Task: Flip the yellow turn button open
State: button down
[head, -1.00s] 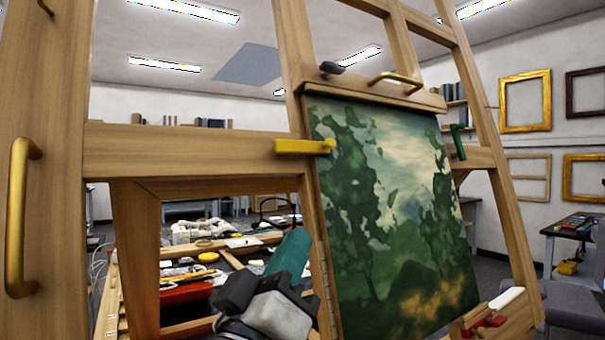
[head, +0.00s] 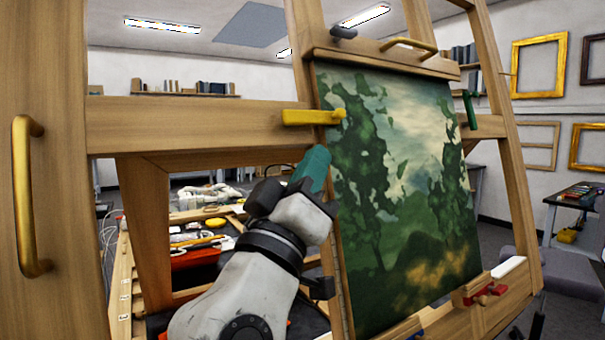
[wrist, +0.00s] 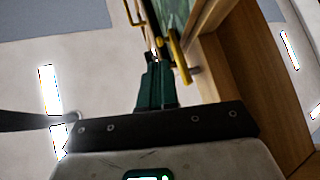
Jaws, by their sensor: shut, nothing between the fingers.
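The yellow turn button (head: 312,117) lies about level on the easel's wooden crossbar, its right end over the left edge of the landscape painting (head: 400,200). My gripper (head: 320,158), with teal fingers, is shut and empty, pointing up just below the button in the head view. In the wrist view the shut fingers (wrist: 155,75) point toward the yellow button (wrist: 177,55), which shows just beyond and right of their tips. Whether they touch it I cannot tell. A green turn button (head: 470,110) stands upright at the painting's right edge.
A brass handle (head: 25,195) is on the left post, and another (head: 408,45) is on the bar above the painting. A cluttered workbench (head: 205,225) lies behind the easel. Red clamps (head: 485,293) sit on the lower ledge.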

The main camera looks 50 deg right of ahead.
aim_at(338, 117)
jog(key=p+x, duration=0.2)
jog(key=x, duration=0.4)
jog(key=shift+r, duration=0.2)
jog(key=shift+p+x, duration=0.35)
jog(key=shift+x, duration=0.45)
jog(key=shift+d+f, duration=0.1)
jog(key=shift+f, duration=0.05)
